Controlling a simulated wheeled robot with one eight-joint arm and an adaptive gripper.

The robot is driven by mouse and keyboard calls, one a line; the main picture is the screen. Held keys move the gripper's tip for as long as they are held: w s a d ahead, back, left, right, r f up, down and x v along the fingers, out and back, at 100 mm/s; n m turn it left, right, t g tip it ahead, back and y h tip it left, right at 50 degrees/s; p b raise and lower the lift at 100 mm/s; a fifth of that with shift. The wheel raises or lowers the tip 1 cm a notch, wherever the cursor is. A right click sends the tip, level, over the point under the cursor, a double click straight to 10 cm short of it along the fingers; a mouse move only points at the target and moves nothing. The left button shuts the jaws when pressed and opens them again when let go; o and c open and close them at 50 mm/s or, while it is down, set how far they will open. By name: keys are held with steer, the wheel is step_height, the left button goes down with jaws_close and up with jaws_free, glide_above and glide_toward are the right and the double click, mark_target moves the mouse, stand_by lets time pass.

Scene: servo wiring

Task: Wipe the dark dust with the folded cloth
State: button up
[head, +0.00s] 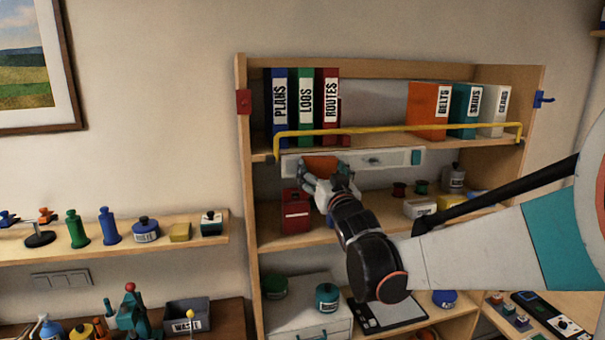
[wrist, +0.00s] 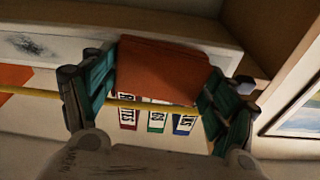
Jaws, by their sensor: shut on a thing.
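A folded rust-orange cloth (head: 320,164) is held between the fingers of my gripper (head: 322,183). It also shows in the wrist view (wrist: 163,70), with a teal-padded finger on each side. A long white panel (head: 350,157) runs under the upper shelf of the bookcase. The cloth is in front of the panel's left part; I cannot tell whether it touches. A patch of dark dust (head: 374,160) lies on the panel, to the right of the cloth. In the wrist view, which is upside down, the dust (wrist: 28,43) is at the upper left, apart from the cloth.
A yellow rail (head: 400,128) crosses in front of the upper shelf, close to my gripper. Several labelled binders (head: 303,105) stand behind it. A red canister (head: 295,211) and other small containers stand on the shelf below.

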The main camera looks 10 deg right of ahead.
mark_target(334, 169)
steer(key=shift+w+d+b, duration=0.1)
steer(key=shift+d+b, duration=0.25)
steer(key=shift+d, duration=1.55)
steer(key=shift+a, duration=0.1)
steer(key=a, duration=0.7)
steer(key=shift+a, duration=0.2)
steer(key=s, duration=0.6)
steer(key=shift+s, duration=0.15)
steer(key=s+p, duration=0.1)
steer(key=s, duration=0.1)
steer(key=shift+s, duration=0.4)
